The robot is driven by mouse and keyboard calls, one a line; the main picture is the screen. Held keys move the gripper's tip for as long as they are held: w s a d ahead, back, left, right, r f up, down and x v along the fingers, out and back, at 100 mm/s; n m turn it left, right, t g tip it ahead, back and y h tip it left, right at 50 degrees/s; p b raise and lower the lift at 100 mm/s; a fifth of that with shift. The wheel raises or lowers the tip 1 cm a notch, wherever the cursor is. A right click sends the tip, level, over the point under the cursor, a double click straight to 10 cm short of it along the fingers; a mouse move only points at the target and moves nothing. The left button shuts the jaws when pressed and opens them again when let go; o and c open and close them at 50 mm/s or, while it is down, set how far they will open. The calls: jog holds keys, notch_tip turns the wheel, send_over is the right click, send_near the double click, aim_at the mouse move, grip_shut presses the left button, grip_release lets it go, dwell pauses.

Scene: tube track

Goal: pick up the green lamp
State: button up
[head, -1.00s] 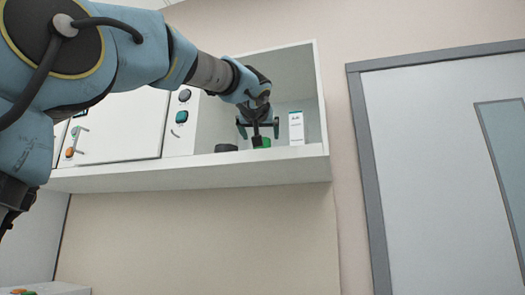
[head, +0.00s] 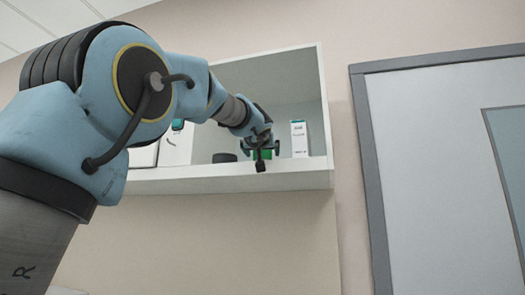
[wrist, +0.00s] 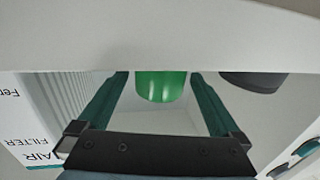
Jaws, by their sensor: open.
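The green lamp (head: 264,154) is in the open wall cabinet, partly hidden by my gripper (head: 261,148) in the head view. In the wrist view the rounded green lamp (wrist: 162,88) shows between my two dark green fingers (wrist: 160,77). The fingers are spread, with a visible gap on each side of the lamp. The lamp's other end and the fingertips are cut off from sight by a pale band across the top. I cannot tell how deep the fingers reach along the lamp.
A white air filter box (head: 299,139) stands right of the lamp in the head view. A dark round object (head: 225,157) is to its left. The cabinet's front edge (head: 210,182) and right side wall (head: 325,110) are close to my gripper.

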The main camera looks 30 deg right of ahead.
jog(key=shift+p+x, duration=0.3)
jog(key=shift+x, duration=0.55)
jog(key=c, duration=1.4)
jog(key=shift+o, duration=0.2)
jog(key=shift+r, duration=0.1)
